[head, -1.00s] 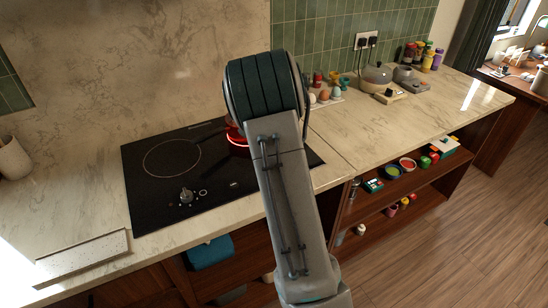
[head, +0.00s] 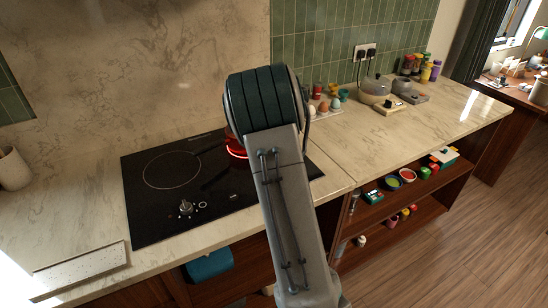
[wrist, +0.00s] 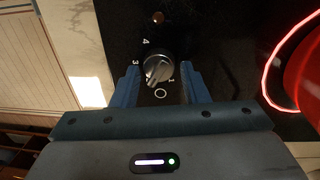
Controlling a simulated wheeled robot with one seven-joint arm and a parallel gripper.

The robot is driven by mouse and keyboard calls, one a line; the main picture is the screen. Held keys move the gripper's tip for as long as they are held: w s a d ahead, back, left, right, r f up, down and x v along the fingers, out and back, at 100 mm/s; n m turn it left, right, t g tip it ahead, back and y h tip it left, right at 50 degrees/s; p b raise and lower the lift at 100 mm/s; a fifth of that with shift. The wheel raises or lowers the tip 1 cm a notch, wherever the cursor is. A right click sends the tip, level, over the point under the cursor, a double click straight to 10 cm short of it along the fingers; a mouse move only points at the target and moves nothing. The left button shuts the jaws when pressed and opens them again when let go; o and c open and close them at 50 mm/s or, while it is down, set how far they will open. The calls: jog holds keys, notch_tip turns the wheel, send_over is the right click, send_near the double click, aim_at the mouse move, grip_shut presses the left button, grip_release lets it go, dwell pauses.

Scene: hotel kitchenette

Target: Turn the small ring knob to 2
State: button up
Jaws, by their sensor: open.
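The knob (wrist: 158,68) is a silver-grey dial on the black hob (wrist: 215,40). In the wrist view the figures 4, 3 and 1 show around it. I cannot make out a 2, and the setting is unclear. A small white circle mark (wrist: 160,93) lies beside it. My gripper (wrist: 160,90) is open, its blue fingers on either side of the knob with gaps visible; contact cannot be told. In the head view the knob (head: 186,207) stands at the hob's front, and my arm hides the gripper.
A red-glowing cooking ring (wrist: 268,70) surrounds a red pot (wrist: 307,80) at the right of the wrist view. In the head view a pale board (head: 82,268) lies left of the hob, and eggs (head: 323,107) stand behind the arm. The counter to the right is partly clear.

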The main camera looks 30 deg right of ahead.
notch_tip(320, 180, up, 14)
jog(key=w, duration=0.1)
jog(key=shift+f+b, duration=0.25)
jog(key=shift+b, duration=0.1)
jog(key=s+a+r+n+t, duration=0.25)
jog(key=s+a+n, duration=0.75)
jog(key=s, duration=0.5)
jog(key=s+a+f+n, duration=0.2)
jog(key=s+a+n, duration=0.1)
jog(key=s, duration=0.3)
jog(key=s+a+f+n+t, duration=0.1)
jog(key=s+a+f+n, duration=0.1)
jog(key=s, duration=0.4)
jog(key=shift+s+a+f+n, duration=0.35)
jog(key=shift+a+n, duration=0.2)
jog(key=shift+n, duration=0.45)
